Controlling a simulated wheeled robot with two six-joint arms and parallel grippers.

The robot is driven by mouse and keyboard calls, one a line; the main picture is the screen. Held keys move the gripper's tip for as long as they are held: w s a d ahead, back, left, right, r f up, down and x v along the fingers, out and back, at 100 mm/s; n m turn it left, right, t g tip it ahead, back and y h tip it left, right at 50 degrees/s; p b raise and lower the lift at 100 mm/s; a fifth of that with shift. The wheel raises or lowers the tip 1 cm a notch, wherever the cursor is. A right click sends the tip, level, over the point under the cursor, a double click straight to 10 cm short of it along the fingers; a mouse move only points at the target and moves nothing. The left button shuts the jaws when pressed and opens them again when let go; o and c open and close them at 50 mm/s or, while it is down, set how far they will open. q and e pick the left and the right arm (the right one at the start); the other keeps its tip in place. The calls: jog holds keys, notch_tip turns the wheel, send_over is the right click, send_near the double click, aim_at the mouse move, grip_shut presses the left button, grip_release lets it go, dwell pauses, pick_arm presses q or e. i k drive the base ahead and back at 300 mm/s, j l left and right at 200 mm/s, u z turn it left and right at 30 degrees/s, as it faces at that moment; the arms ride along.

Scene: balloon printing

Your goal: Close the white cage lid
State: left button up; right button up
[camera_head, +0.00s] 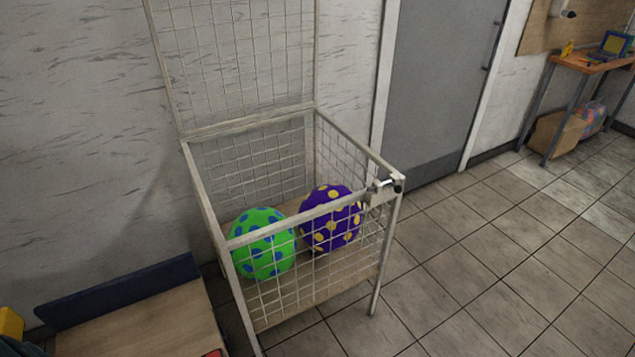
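The white wire cage (285,229) stands on the tiled floor against the wall. Its lid (236,62) is open and stands upright at the back edge, near the wall. Inside lie a green balloon with blue spots (262,243) and a purple balloon with yellow spots (331,218). Neither of my grippers is in view.
A low wooden platform with a dark blue edge (118,291) stands left of the cage. A grey door (440,85) is behind to the right. A wooden table (590,62) with items on it stands at far right, with a cardboard box (556,134) beneath. The tiled floor (480,260) right of the cage is clear.

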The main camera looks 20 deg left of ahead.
aim_at(151, 22)
jog(key=i+l+z, duration=0.1)
jog(key=i+l, duration=0.1)
jog(key=i, duration=0.3)
jog(key=i+l+u, duration=0.15)
jog(key=i, duration=0.3)
